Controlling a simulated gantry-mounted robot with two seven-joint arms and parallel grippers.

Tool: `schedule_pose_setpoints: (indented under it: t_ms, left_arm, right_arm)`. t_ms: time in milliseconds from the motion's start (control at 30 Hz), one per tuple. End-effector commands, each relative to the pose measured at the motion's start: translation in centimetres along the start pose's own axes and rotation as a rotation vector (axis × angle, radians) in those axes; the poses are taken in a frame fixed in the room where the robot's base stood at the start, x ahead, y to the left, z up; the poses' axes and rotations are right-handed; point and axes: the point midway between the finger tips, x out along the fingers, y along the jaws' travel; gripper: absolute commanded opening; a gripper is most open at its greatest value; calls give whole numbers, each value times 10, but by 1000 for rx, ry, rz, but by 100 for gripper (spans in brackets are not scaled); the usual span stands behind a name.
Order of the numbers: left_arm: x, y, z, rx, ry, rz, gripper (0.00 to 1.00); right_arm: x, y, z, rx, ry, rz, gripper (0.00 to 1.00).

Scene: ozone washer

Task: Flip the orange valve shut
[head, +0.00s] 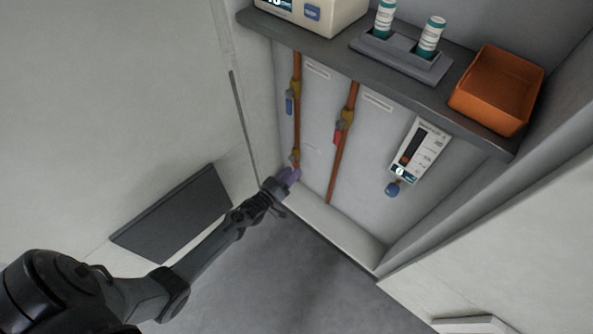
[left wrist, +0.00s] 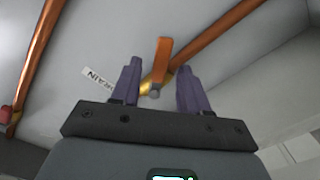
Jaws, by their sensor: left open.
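The orange valve handle (left wrist: 163,52) shows in the left wrist view as a short flat lever. It sits on a brass valve body (left wrist: 147,86) on a copper pipe and stands at an angle to the pipe. My left gripper (left wrist: 159,68) is open, with its two purple fingers on either side of the lever and gaps showing on both sides. In the head view my left gripper (head: 290,174) is at the low end of the left copper pipe (head: 297,128). It mostly hides the orange handle there; some brass (head: 295,155) shows above it. My right gripper is out of view.
Higher on the left pipe is a blue-handled valve (head: 290,104); the middle pipe has a red-handled valve (head: 338,134). A flow meter (head: 418,150) with a blue knob hangs at right. A dark shelf (head: 345,62) overhangs the pipes. A DRAIN label (left wrist: 98,78) is beside the valve.

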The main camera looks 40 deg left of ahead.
Motion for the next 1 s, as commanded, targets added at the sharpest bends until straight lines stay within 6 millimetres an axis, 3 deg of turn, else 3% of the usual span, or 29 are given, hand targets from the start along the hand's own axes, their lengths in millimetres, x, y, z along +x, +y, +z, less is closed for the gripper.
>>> schedule_pose_setpoints:
  t_ms: [100, 300, 667, 1000]
  left_arm:
    - [17, -2, 3, 0, 1, 1, 45]
    - [33, -1, 2, 0, -1, -1, 45]
    - [38, 0, 0, 0, -1, -1, 45]
    - [37, 0, 0, 0, -1, -1, 0]
  right_arm:
    - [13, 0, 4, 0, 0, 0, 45]
    - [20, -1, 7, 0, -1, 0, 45]
    - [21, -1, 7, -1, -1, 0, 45]
    - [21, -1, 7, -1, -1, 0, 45]
